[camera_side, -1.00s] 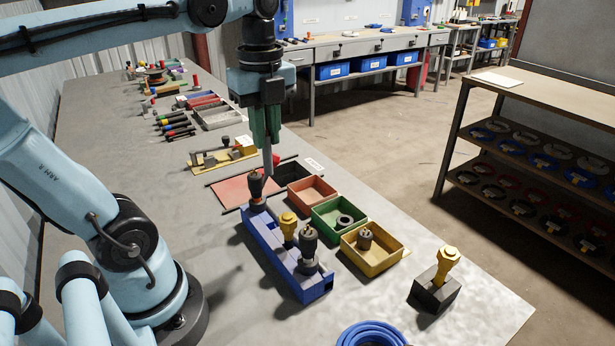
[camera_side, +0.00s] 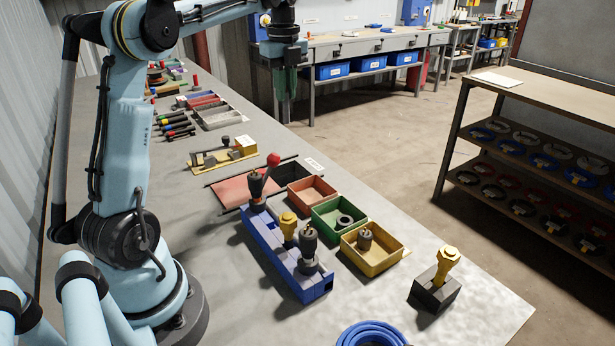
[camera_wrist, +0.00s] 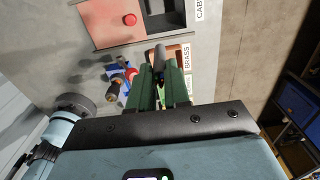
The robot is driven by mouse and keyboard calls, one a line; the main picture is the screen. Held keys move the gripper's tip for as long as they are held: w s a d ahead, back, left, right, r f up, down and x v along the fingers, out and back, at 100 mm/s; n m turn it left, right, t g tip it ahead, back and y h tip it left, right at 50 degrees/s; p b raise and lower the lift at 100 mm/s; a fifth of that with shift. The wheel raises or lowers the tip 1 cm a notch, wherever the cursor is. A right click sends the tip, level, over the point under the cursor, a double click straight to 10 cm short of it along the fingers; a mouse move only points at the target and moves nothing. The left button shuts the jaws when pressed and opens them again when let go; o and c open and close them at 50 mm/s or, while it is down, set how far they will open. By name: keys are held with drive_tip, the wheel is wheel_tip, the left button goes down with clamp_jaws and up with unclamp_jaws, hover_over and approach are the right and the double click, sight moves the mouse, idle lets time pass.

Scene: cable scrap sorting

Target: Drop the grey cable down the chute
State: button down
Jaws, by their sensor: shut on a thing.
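The wrist view shows the fingers (camera_wrist: 165,82) shut on a grey, rod-like piece, the grey cable (camera_wrist: 160,54), which sticks out past the tips. In the side view the cable is hard to make out against the background. The chute (camera_side: 294,172) appears as a dark opening beside a pinkish-red plate (camera_side: 245,189), with a red ball knob (camera_side: 273,159) by the plate's edge. The wrist view also shows the plate (camera_wrist: 103,25) and knob (camera_wrist: 129,19). The cable is apart from the chute.
A blue rack (camera_side: 285,262) with upright tools stands in front of the chute. Orange (camera_side: 331,189), green (camera_side: 325,228) and yellow (camera_side: 384,268) bins line its right side. A black block with a yellow fitting (camera_side: 447,262) and a blue coil (camera_side: 372,335) lie nearer.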

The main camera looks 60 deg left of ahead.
sight(286, 122)
wheel_tip(286, 122, down, 15)
drive_tip(key=shift+a, duration=0.25)
drive_tip(key=shift+w+f, duration=0.1)
drive_tip(key=shift+f, duration=0.55)
idle(1.0)
drive_tip(key=c, duration=1)
unclamp_jaws()
drive_tip(key=shift+r, duration=3.5)
